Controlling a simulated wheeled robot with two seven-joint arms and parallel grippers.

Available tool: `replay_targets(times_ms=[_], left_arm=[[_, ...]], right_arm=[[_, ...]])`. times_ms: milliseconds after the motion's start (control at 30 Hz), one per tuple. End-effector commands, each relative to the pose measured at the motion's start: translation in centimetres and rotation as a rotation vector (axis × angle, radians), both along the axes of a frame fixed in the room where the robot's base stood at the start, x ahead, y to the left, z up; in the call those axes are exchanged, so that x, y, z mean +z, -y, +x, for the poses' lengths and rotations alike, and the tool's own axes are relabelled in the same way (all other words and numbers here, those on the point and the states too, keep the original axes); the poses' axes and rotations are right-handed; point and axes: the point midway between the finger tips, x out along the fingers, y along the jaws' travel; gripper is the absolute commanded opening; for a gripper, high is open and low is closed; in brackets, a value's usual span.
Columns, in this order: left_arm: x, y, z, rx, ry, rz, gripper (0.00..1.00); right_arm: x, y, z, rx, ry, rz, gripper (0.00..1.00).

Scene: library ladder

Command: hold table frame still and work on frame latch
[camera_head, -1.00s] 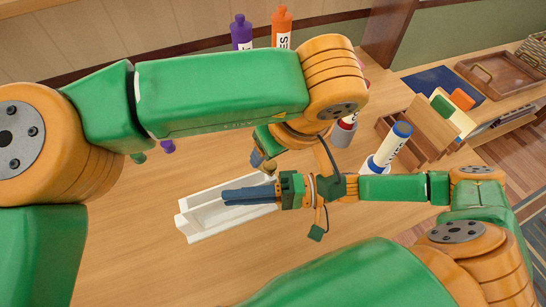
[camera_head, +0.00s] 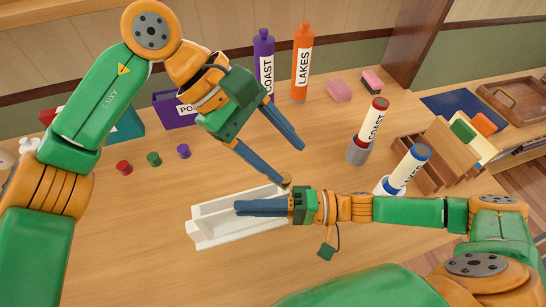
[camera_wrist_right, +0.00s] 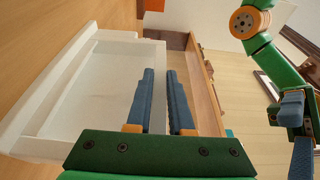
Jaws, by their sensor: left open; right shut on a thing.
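The white table frame (camera_head: 205,238), a long tray-like piece, lies on the wooden table in the head view. It also fills the left of the right wrist view (camera_wrist_right: 75,95). My right gripper (camera_head: 237,207) is shut on a wall of the frame, its blue fingers lying along it; the fingers also show in the wrist view (camera_wrist_right: 160,75). My left gripper (camera_head: 292,163) is open above the frame's far right end. A small brass-coloured round piece (camera_head: 286,180) sits by its lower fingertip; I cannot tell whether it is the frame latch.
A red-capped cylinder (camera_head: 374,120) and a blue-capped cylinder (camera_head: 410,166) stand right of the frame. Purple (camera_head: 264,55) and orange (camera_head: 302,65) bottles stand at the back. Small coloured pegs (camera_head: 154,159) are at the left. A wooden rack (camera_head: 445,150) is at the right. The front left table is clear.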

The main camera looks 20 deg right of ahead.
Motion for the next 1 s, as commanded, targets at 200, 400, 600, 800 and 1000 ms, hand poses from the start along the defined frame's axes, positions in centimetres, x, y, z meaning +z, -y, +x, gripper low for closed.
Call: replay_targets(times_ms=[200, 400, 600, 800, 1000], left_arm=[[-2.7, -7.0, 3.2, 0.389, -0.427, -0.278, 0.62], [-4.6, -10.9, 4.1, 0.572, -0.558, -0.341, 0.62], [-5.9, -8.5, 3.5, 0.585, -0.572, -0.347, 0.62], [-7.9, -3.6, 2.5, 0.584, -0.573, -0.347, 0.62], [-9.1, -0.8, 2.0, 0.587, -0.570, -0.346, 0.62]], right_arm=[[-0.1, 0.0, 0.0, -0.001, -0.002, -0.002, 0.00], [-0.1, 0.0, 0.0, -0.001, -0.002, -0.003, 0.00], [-0.1, 0.0, 0.0, -0.001, -0.003, -0.002, 0.00], [-0.1, 0.0, 0.0, -0.001, -0.003, -0.002, 0.00], [-0.1, 0.0, 0.0, -0.001, -0.003, -0.002, 0.00]])
